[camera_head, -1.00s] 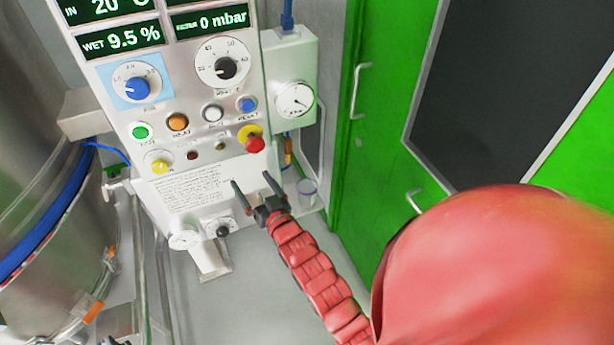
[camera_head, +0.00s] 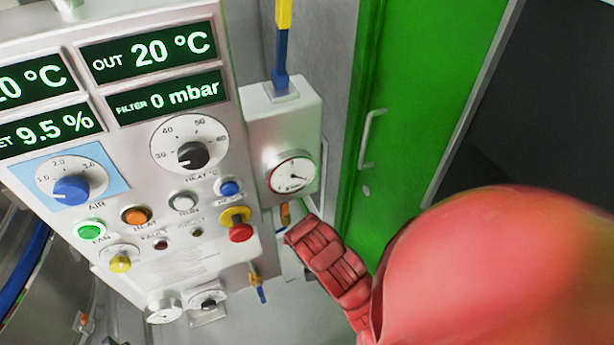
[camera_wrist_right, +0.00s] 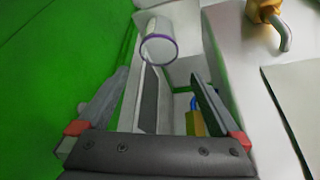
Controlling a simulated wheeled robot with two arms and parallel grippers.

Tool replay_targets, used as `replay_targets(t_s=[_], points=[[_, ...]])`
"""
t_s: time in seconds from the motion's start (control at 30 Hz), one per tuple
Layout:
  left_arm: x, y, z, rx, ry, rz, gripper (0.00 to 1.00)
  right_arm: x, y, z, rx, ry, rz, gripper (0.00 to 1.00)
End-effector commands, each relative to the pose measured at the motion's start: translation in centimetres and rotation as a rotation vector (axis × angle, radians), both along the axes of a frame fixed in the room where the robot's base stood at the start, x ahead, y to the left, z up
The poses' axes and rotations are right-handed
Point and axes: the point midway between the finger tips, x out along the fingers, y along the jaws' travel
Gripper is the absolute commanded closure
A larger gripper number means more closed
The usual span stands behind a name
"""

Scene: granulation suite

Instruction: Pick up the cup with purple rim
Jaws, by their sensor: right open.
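The white cup with a purple rim (camera_wrist_right: 159,44) shows in the right wrist view, at the top centre, with its rim facing the camera. My right gripper (camera_wrist_right: 162,82) is open and empty in that view. Its two fingers point toward the cup, which is beyond the fingertips, between their lines and apart from them. In the head view only my red right arm shows, reaching down behind the side of the control panel; its gripper and the cup are hidden there. My left gripper is in neither view.
The control panel (camera_head: 110,220) with knobs and buttons fills the left of the head view. A gauge box (camera_head: 285,150) is fixed to its right side, close to my arm. A green door (camera_head: 400,110) stands at the right. A brass fitting with a metal spout (camera_wrist_right: 268,12) is near the cup.

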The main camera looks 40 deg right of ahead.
Motion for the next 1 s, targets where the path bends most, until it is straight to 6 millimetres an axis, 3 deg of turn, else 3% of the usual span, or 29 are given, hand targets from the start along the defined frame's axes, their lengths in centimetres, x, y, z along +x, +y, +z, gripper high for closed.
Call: replay_targets(t_s=[0.03, 0.43, 0.57, 0.6, 0.7, 1.0], points=[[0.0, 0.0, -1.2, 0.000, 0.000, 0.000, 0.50, 0.2, -0.2, -0.9, -0.003, -0.002, 0.001, 0.00], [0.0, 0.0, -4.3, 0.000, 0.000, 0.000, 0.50, 1.2, -0.9, -4.2, 0.005, 0.003, -0.002, 0.00], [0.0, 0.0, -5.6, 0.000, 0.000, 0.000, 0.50, 2.0, -1.7, -6.7, 0.000, 0.007, -0.003, 0.00], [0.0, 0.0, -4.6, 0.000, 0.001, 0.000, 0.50, 2.2, -1.8, -6.6, 0.000, 0.009, -0.001, 0.00], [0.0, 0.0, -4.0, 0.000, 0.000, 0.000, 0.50, 2.7, -2.2, -8.0, 0.001, 0.009, -0.003, 0.00], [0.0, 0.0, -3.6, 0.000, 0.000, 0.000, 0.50, 3.6, -2.8, -10.2, 0.000, 0.004, -0.001, 0.00]])
